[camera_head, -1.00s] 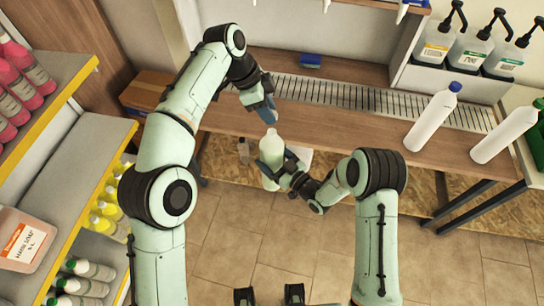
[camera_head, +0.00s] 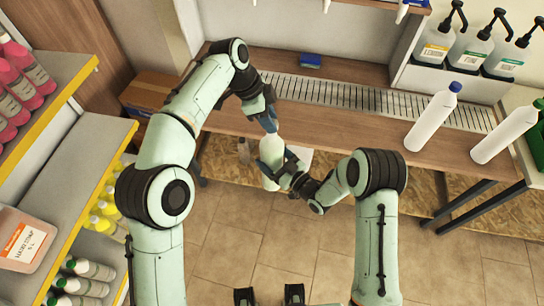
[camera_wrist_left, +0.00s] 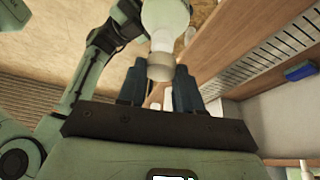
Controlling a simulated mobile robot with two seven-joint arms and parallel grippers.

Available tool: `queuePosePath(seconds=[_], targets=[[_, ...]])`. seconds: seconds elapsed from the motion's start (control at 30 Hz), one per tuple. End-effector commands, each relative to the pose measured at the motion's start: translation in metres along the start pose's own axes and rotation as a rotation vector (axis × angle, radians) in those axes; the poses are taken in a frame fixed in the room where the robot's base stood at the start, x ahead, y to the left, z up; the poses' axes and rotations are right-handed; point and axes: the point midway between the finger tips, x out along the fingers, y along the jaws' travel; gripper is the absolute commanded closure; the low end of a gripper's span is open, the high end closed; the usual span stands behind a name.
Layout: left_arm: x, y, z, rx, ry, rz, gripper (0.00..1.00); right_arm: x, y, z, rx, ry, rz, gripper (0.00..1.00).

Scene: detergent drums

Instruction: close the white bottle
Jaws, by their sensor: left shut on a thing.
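The white bottle (camera_head: 271,177) stands upright, held in front of the bench. My right gripper (camera_head: 272,163) is closed around its body. My left gripper (camera_head: 270,125) is directly above the bottle top, its blue fingers pointing down. In the left wrist view, the bottle (camera_wrist_left: 166,18) comes in from the top edge, with a pale, cap-like cylinder (camera_wrist_left: 160,67) at its mouth. The left fingers (camera_wrist_left: 158,92) stand on both sides, shut on this cap. Whether the cap sits fully on the neck cannot be told.
Two white bottles, one with a blue cap (camera_head: 433,118) and another beside it (camera_head: 504,134), stand on the bench at right. Pump bottles (camera_head: 480,45) stand behind. A blue sponge (camera_head: 310,60) lies by the grate. Shelves with yellow edging (camera_head: 82,80) are at left.

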Motion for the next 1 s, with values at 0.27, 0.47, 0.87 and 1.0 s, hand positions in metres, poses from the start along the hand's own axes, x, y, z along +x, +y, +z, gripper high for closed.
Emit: queuePosePath(seconds=[0.27,0.47,0.87,1.0], targets=[[0.0019,-0.0001,0.0008,0.0,0.001,-0.001,0.93,0.0013,0.0001,-0.0036,-0.002,0.01,-0.001,1.0],[-0.0003,0.0003,0.0009,-0.003,0.016,0.008,0.93,0.0012,0.0002,-0.0036,-0.002,0.01,-0.001,1.0],[0.0005,0.0005,0.001,-0.003,0.014,0.008,0.93,0.0012,0.0002,-0.0036,-0.002,0.01,-0.001,1.0],[0.005,0.0004,0.0033,-0.003,0.014,0.009,0.93,0.0013,0.0001,-0.0036,-0.002,0.01,-0.001,1.0]])
